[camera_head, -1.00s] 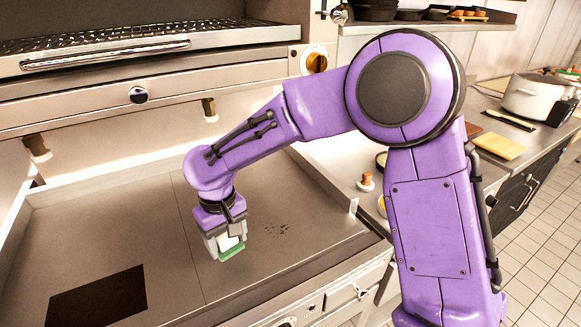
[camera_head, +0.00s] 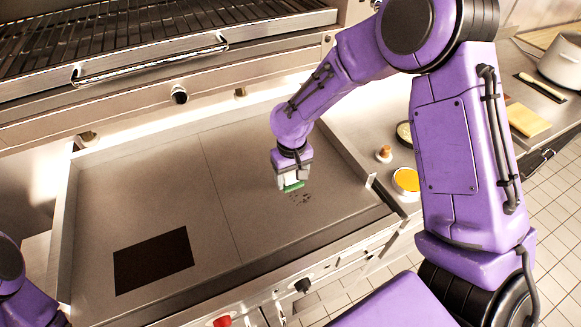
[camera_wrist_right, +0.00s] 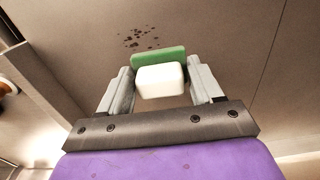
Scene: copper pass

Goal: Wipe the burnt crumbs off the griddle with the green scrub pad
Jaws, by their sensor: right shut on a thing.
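The green scrub pad (camera_head: 293,187) has a white block-shaped grip, which also shows in the right wrist view (camera_wrist_right: 160,80). My right gripper (camera_head: 291,176) is shut on the white grip and holds the pad at the griddle, its green face downward. I cannot tell whether the pad touches the surface. The burnt crumbs (camera_head: 300,198) are a small dark patch just beside the pad, toward the front right; they also show in the wrist view (camera_wrist_right: 142,38). The flat steel griddle (camera_head: 150,200) has a raised rim. Only part of my left arm shows at the lower left; its gripper is out of view.
A dark square (camera_head: 153,260) lies on the griddle's left half. A grill rack (camera_head: 150,35) with a bar handle is behind. On the right counter are a yellow-filled bowl (camera_head: 406,181), a wooden-knobbed item (camera_head: 384,153) and a yellow block (camera_head: 527,120).

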